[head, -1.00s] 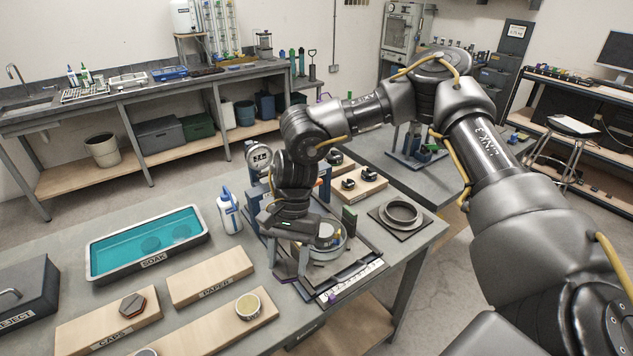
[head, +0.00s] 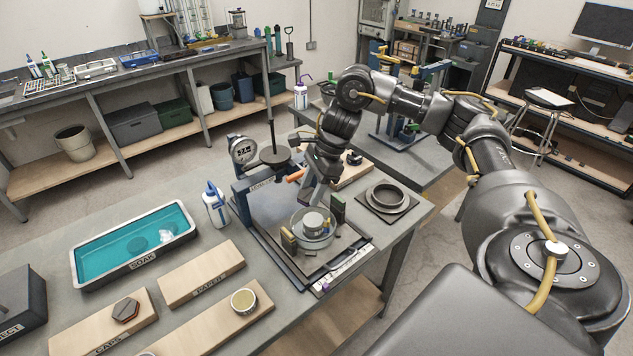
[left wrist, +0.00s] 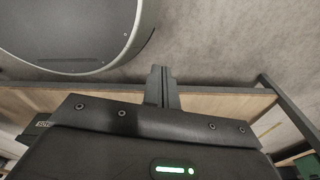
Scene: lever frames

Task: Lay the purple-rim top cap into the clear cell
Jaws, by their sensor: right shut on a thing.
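The clear cell (head: 301,242) is a see-through ring on the lever frame's base at the middle of the table. A grey round piece (head: 314,219) shows inside it. My right gripper (head: 306,203) points down at the cell's far side, close above its rim. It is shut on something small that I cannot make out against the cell. I see no purple rim clearly anywhere. A dark hexagonal cap (head: 126,309) with a reddish rim lies on the caps board (head: 88,334). My left gripper (left wrist: 162,86) is shut and empty in the left wrist view, outside the head view.
A dial gauge (head: 242,149), an upright rod with a round plate (head: 275,156) and an orange-tipped lever (head: 295,175) stand near my right gripper. A teal soak tray (head: 134,262) and blue-topped bottle (head: 216,208) stand left.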

